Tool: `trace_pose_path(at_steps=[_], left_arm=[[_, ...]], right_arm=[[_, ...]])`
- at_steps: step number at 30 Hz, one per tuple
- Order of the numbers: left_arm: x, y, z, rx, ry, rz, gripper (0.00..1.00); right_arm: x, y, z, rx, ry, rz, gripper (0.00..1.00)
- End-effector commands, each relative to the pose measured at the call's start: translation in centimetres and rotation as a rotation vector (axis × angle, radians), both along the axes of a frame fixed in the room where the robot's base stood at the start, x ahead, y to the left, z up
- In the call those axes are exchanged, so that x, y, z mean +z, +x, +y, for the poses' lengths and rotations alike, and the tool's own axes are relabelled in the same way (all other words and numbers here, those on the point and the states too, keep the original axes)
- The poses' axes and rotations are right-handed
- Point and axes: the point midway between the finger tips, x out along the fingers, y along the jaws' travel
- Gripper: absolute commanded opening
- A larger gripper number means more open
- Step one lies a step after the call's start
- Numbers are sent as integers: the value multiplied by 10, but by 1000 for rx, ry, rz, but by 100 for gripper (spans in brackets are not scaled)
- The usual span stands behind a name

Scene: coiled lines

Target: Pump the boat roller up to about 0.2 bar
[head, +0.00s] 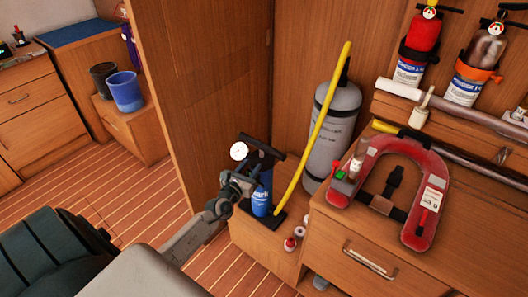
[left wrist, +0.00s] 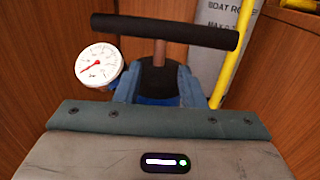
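The grey boat roller (head: 332,130) stands upright in the corner; part of its printed label (left wrist: 220,20) shows in the left wrist view. A yellow hose (head: 322,120) runs from its top down toward the blue pump (head: 263,193), which stands on a low wooden ledge. The pump's black crossbar handle (left wrist: 165,32) sits on a brown rod, part of which is exposed. The white gauge (left wrist: 99,65) has its red needle pointing lower left; its numbers are too small to read. My left gripper (head: 240,186) is beside the pump, below the handle. Its finger gap is unclear.
A red horseshoe float (head: 432,190) lies on the cabinet at right. Small reels or jars (head: 290,244) stand near the pump base. Extinguishers (head: 423,36) hang on the back wall. A tall wooden panel (head: 205,85) rises left of the pump. Plank floor (head: 110,190) is open at left.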

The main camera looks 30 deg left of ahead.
Motion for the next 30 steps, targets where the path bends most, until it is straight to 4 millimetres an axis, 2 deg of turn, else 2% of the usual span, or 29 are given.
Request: trace_pose_path(at_steps=[9,15,27,28,30], left_arm=[[-2,59,7,1,-3,-2,36],[-2,83,10,1,-3,0,36],[0,91,11,1,-5,0,36],[0,91,11,1,-5,0,34],[0,91,11,1,-5,0,20]], right_arm=[[-12,3,0,0,0,-1,36],[-19,6,0,0,0,-4,36],[-20,7,1,0,0,-5,36],[-20,7,1,0,0,-5,36],[-20,7,1,0,0,-5,36]])
